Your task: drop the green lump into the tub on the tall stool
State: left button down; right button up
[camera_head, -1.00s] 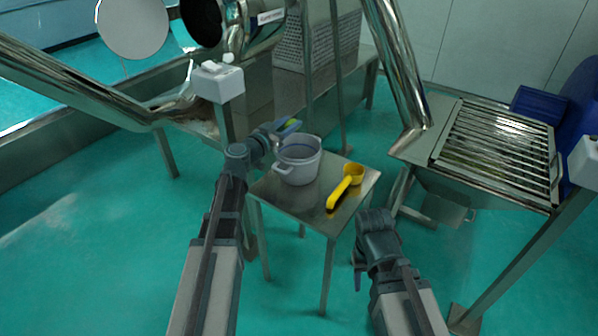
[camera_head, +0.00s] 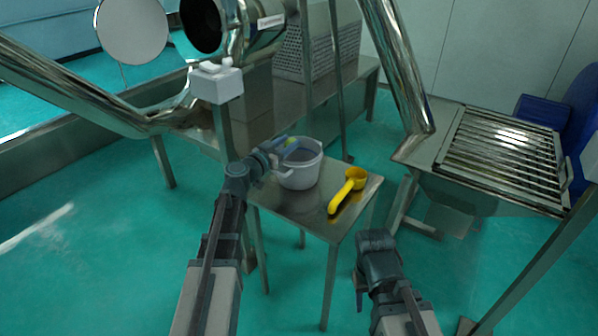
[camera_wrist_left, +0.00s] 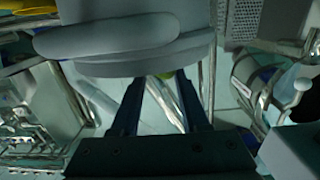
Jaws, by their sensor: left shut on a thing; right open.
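The tub (camera_head: 303,178) is a light grey pot with a side handle, upright on the tall stool (camera_head: 300,207). My left gripper (camera_head: 287,146) is at the tub's left rim, its fingertips over the near-left part of the opening. It is shut on the green lump (camera_wrist_left: 166,75), which shows only as a small yellow-green patch between the fingers in the left wrist view. The tub's wall (camera_wrist_left: 140,65) fills the top of that view, with its handle across it. My right gripper (camera_head: 366,262) is open and empty, low in front of the stool's right side.
A yellow scoop (camera_head: 348,188) lies on the stool right of the tub. A slatted metal tray (camera_head: 505,145) stands at the right. Steel tubes and a metal bench (camera_head: 262,120) stand behind the stool. Green floor is clear at the front left.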

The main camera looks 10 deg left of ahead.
pick_arm(q)
jog(key=shift+f, duration=0.1)
jog(key=shift+c, duration=1.6)
grip_release()
jog(key=v, duration=1.3)
jog(key=shift+s+p, duration=0.4)
jog(key=shift+a, duration=0.15)
